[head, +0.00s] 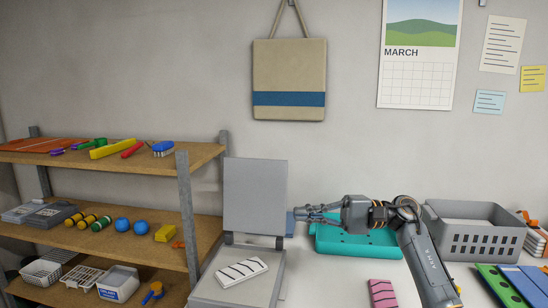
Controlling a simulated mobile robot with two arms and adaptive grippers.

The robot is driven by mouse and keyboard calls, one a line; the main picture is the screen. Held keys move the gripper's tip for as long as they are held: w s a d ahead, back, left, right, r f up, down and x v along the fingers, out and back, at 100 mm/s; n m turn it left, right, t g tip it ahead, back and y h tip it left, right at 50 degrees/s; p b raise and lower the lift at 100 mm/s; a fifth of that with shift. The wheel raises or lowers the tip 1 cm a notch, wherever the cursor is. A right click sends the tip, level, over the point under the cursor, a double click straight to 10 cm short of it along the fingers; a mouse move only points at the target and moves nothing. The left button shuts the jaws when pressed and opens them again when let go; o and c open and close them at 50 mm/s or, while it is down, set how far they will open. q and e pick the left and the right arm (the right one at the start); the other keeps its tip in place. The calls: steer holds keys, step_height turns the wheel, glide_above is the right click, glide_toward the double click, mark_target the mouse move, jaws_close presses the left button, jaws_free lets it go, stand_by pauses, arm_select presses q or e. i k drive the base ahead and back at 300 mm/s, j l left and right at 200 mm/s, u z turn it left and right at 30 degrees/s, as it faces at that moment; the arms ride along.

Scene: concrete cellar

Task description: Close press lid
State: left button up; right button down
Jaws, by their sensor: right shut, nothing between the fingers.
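The press has a grey lid (255,193) that stands upright, raised at the back of its flat grey base (232,295). A white slab with dark stripes (241,271) lies on the base. My right gripper (300,213) is shut and empty, with its fingers pointing left at the lid's right edge. A small blue part (290,224) shows just beside the fingertips at that edge; I cannot tell if they touch. My left gripper is not in view.
A teal tray (355,250) lies behind and under my right arm. A grey perforated crate (472,240) stands right of it. A pink striped slab (382,293) lies on the white table. A wooden shelf (110,238) with several small items stands at left.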

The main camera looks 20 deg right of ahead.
mark_target(255, 191)
steer(key=i+l, duration=0.95)
steer(key=i, duration=0.25)
